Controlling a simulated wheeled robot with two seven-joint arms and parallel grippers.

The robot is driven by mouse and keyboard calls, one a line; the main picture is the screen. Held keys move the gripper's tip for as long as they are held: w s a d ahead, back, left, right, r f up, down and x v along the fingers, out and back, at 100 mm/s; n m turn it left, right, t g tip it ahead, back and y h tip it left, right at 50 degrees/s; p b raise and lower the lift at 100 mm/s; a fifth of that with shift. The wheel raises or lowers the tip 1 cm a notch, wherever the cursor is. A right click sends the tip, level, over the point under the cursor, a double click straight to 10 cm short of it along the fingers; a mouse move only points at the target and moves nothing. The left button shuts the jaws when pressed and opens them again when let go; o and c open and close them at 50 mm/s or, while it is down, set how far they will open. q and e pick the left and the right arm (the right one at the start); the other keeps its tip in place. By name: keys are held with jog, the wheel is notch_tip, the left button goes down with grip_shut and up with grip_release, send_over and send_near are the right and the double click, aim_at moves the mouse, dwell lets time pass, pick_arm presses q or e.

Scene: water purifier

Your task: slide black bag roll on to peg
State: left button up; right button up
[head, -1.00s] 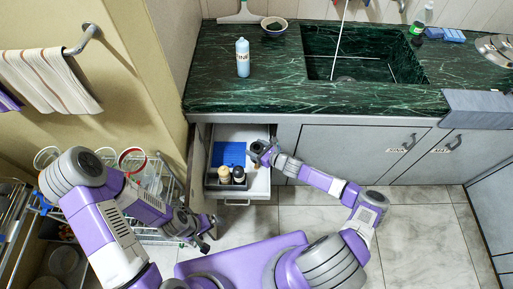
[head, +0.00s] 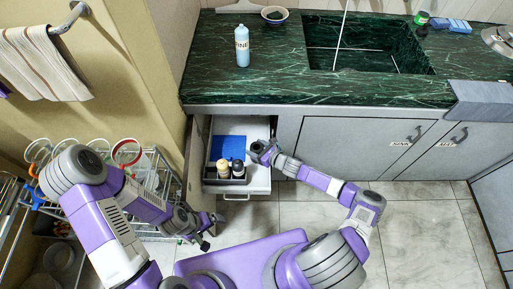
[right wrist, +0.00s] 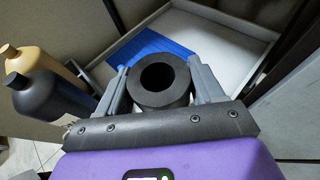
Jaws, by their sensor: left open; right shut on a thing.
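The black bag roll (right wrist: 165,98) is held between the two grey fingers of my right gripper (right wrist: 160,88) in the right wrist view, its open hole facing the camera. In the head view my right gripper (head: 260,149) is over the right side of the open drawer (head: 259,186); the roll is small and dark there. I cannot make out a peg in either view. My left gripper (head: 206,238) is open and empty, low beside the dish rack, away from the roll.
The dish rack (head: 165,165) with cups stands at left. The green counter (head: 270,88) and cabinet doors (head: 350,145) are beyond.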

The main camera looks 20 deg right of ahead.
jog(key=shift+f+b, duration=0.9)
jog(key=shift+f, duration=0.55)
jog(key=o, duration=1.2)
